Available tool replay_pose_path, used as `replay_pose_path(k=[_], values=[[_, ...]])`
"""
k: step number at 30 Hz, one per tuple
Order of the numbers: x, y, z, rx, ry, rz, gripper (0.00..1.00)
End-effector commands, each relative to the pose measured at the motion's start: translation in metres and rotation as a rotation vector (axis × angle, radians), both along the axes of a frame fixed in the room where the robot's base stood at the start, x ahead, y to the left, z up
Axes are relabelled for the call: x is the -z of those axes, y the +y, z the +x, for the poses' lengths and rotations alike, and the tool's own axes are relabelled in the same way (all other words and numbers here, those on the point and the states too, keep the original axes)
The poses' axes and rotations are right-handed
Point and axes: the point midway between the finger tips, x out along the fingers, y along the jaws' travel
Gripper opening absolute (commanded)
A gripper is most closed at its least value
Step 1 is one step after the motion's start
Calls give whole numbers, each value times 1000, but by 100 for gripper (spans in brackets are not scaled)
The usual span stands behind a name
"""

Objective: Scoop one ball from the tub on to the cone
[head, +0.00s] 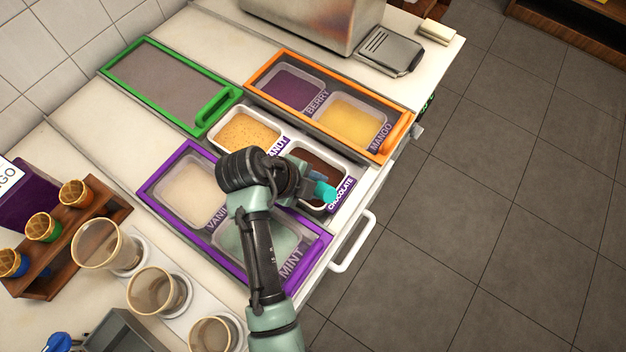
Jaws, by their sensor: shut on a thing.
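My gripper (302,183) is over the chocolate tub (336,170) and is shut on a teal-handled scoop (323,191). The scoop's head is not clearly visible, so I cannot tell whether it holds a ball or touches the chocolate. The tub holds dark brown ice cream, partly covered by my gripper. Waffle cones in an orange (76,193), a green (43,228) and a blue sleeve (12,263) stand upright in a wooden rack (62,250) at the left, with nothing visible on top. My gripper is well to their right.
The peanut tub (243,132) is also uncovered. A purple-framed lid (160,187) covers vanilla and mint; an orange-framed lid (300,66) covers berry and mango. A green-framed lid (150,65) lies behind. Empty cups (153,290) stand in front. A white handle (352,243) juts from the counter front.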

Motion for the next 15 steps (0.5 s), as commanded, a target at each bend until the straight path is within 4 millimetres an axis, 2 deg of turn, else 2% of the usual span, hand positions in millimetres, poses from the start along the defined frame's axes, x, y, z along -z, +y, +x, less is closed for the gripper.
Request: replay_pose_path(k=[1,15], values=[[-7,-1,-1,1,-1,0,0],[-39,-8,-5,2,0,-2,0]])
